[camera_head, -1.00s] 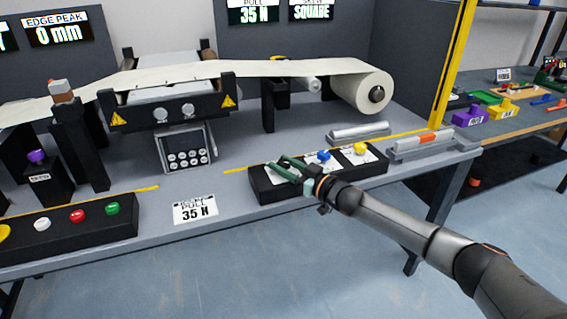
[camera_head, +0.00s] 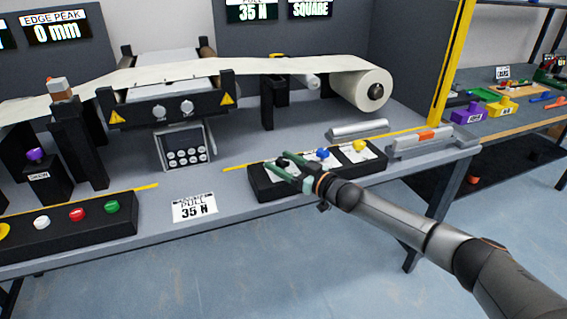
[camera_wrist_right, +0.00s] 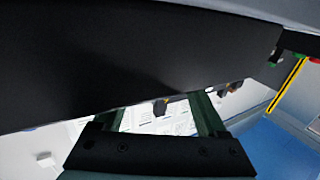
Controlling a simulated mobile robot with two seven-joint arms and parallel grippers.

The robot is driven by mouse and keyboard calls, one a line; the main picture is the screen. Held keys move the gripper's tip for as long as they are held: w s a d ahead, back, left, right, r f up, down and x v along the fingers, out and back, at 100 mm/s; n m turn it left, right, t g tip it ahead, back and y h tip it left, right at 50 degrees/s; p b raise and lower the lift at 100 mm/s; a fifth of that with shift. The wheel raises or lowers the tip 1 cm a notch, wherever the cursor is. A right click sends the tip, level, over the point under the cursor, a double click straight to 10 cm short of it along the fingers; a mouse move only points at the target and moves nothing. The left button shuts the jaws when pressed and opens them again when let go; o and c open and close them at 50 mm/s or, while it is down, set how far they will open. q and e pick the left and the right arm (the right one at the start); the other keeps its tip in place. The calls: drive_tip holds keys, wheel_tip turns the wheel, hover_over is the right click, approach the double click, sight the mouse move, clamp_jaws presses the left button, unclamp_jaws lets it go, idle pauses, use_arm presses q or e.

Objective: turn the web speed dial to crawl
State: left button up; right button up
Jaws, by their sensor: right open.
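A black control box (camera_head: 262,193) lies on the table's front right part. It carries white label cards, a black knob (camera_head: 283,162) at its left, a blue knob (camera_head: 322,154) in the middle and a yellow knob (camera_head: 359,145) at the right. The print on the cards is too small to read, so I cannot tell which knob is the web speed dial. My right gripper (camera_head: 279,166) is open over the box's left end, its green fingers on either side of the black knob. The right wrist view shows the open fingers (camera_wrist_right: 162,117) over white cards. My left gripper is not in view.
A metal roller (camera_head: 357,130) lies behind the box, and a grey holder (camera_head: 432,143) stands to its right. A sign reading 35 N (camera_head: 194,208) and a button box (camera_head: 77,228) are to the left. A paper roll (camera_head: 355,88) stands at the back.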

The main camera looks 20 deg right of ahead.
drive_tip(key=p+v, duration=0.1)
drive_tip(key=v, duration=1.1)
drive_tip(key=shift+s, duration=0.2)
drive_tip(key=shift+d, duration=0.1)
